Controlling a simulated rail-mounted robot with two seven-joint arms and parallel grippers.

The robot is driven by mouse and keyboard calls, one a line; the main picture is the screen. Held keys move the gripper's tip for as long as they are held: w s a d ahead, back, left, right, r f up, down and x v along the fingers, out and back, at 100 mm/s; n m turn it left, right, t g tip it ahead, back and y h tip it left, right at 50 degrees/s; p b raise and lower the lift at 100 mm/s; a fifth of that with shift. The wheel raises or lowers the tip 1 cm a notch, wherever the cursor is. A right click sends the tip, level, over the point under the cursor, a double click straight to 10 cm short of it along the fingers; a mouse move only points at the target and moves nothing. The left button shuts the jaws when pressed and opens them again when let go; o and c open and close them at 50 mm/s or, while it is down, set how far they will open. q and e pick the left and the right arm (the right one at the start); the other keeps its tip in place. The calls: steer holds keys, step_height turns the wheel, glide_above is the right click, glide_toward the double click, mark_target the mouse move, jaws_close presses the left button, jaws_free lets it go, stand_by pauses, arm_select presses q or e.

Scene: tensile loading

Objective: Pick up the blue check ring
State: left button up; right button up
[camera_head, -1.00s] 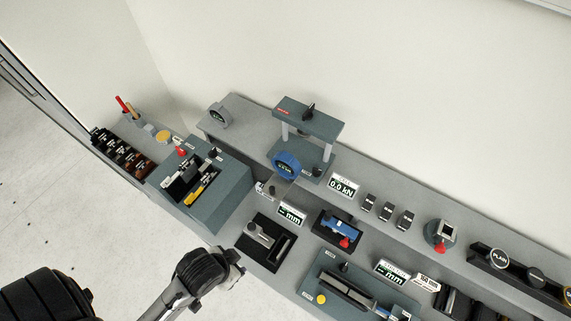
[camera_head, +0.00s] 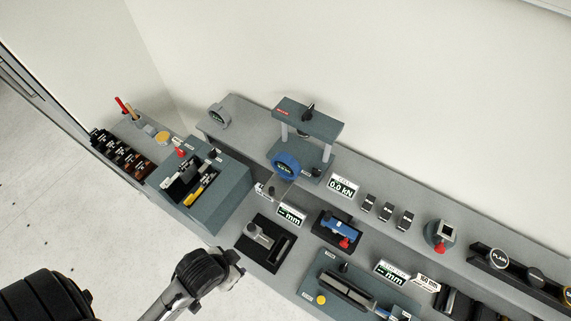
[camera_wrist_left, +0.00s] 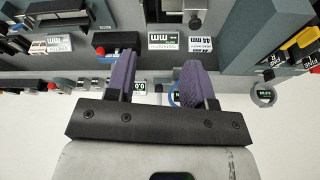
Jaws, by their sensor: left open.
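The blue check ring (camera_head: 285,166) stands upright on the grey bench in front of the load frame, in the middle of the head view. In the left wrist view a small part of its blue rim (camera_wrist_left: 173,98) shows beside the right-hand finger, which hides the rest. My left gripper (camera_head: 238,268) is at the lower middle of the head view, in front of the bench and well apart from the ring. Its two purple fingers (camera_wrist_left: 157,82) are spread wide with nothing between them in the wrist view. My right gripper is not in view.
The load frame (camera_head: 308,118) stands behind the ring. A dark green box (camera_head: 222,187) with tools is to its left. A 0.0 kN display (camera_head: 343,186) and small dark blocks (camera_head: 386,211) are to its right. A black tray (camera_head: 252,255) lies at the bench's front.

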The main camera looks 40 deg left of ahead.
arm_select(q)
steer(key=o, duration=0.4)
steer(key=shift+c, duration=0.2)
steer(key=shift+a, duration=0.1)
